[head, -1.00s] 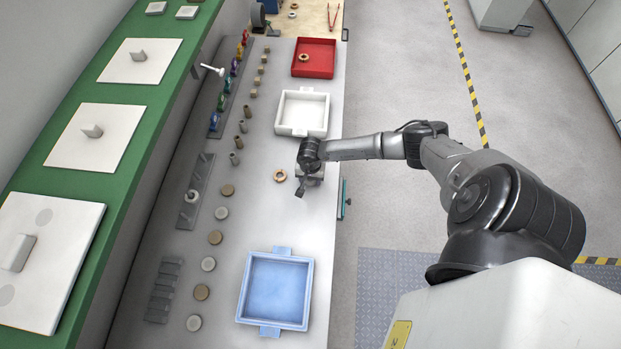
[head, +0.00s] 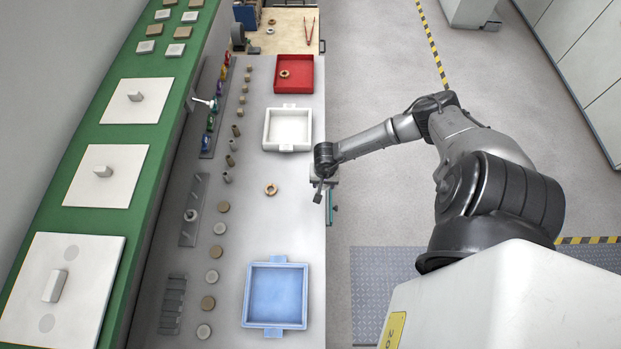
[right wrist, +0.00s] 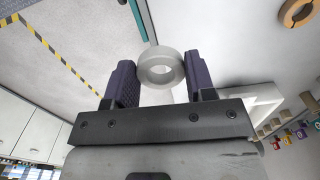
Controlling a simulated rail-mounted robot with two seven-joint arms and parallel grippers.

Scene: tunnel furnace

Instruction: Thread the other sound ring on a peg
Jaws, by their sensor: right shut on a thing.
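My right gripper (head: 320,192) is over the right edge of the table in the head view. In the right wrist view its two dark fingers (right wrist: 160,75) are closed on a pale grey-white ring (right wrist: 148,77), whose hole faces the camera. The head view does not show this ring clearly. A tan ring (head: 271,189) lies flat on the table left of the gripper, and shows in the wrist view's corner (right wrist: 290,19). A peg rack (head: 189,236) stands at the table's left; a pale ring (head: 191,215) appears to be on one peg. My left gripper is out of view.
A blue tray (head: 248,295) is at the front and a white tray (head: 267,130) farther back. A red tray (head: 306,88) holds a tan ring (head: 284,73). Several discs (head: 208,303) line the left side. The table around the tan ring is clear.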

